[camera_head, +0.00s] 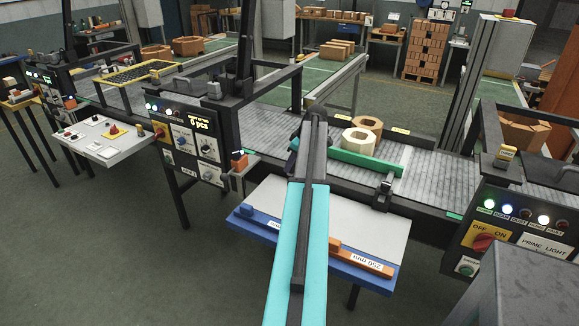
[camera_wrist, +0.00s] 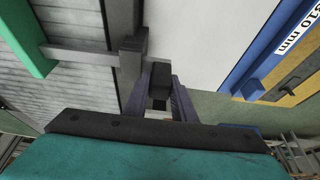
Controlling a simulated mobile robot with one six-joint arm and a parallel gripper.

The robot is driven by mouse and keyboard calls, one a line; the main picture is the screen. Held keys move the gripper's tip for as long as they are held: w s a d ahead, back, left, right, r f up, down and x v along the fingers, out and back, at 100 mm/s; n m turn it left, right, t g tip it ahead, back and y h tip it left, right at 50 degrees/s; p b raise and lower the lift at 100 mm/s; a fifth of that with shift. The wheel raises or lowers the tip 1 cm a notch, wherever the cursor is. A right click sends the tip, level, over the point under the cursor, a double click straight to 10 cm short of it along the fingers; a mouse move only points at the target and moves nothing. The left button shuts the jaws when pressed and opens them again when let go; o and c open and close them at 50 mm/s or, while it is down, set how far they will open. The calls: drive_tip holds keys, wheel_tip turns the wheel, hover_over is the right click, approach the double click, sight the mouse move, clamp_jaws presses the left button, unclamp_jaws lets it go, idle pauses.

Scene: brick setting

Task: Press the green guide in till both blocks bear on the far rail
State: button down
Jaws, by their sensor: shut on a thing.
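The green guide (camera_head: 365,163) lies along the near side of two hexagonal ring blocks on the conveyor. The cream block (camera_head: 358,147) is just beyond the guide; whether they touch is unclear. The tan block (camera_head: 370,122) is behind it, close to the far rail (camera_head: 420,138); I cannot tell whether either block bears on the rail. In the wrist view the green guide (camera_wrist: 25,40) joins a rod and a dark grey bracket. My gripper (camera_wrist: 161,88) is shut on the dark post beside that bracket.
A pale shelf (camera_head: 365,220) in front of the conveyor carries a blue bar (camera_head: 258,217) and an orange bar (camera_head: 362,260). A dark bracket (camera_head: 384,192) stands at the conveyor's near edge. Control panels (camera_head: 190,140) (camera_head: 515,240) flank the shelf.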

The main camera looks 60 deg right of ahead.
drive_tip(key=shift+d+r, duration=0.15)
drive_tip(key=shift+d, duration=0.05)
drive_tip(key=c, duration=1.5)
unclamp_jaws()
drive_tip(key=shift+a, duration=0.1)
drive_tip(key=b+v, duration=0.3)
drive_tip(key=v, duration=1)
drive_tip(key=shift+s+r, duration=0.2)
drive_tip(key=shift+r, duration=0.05)
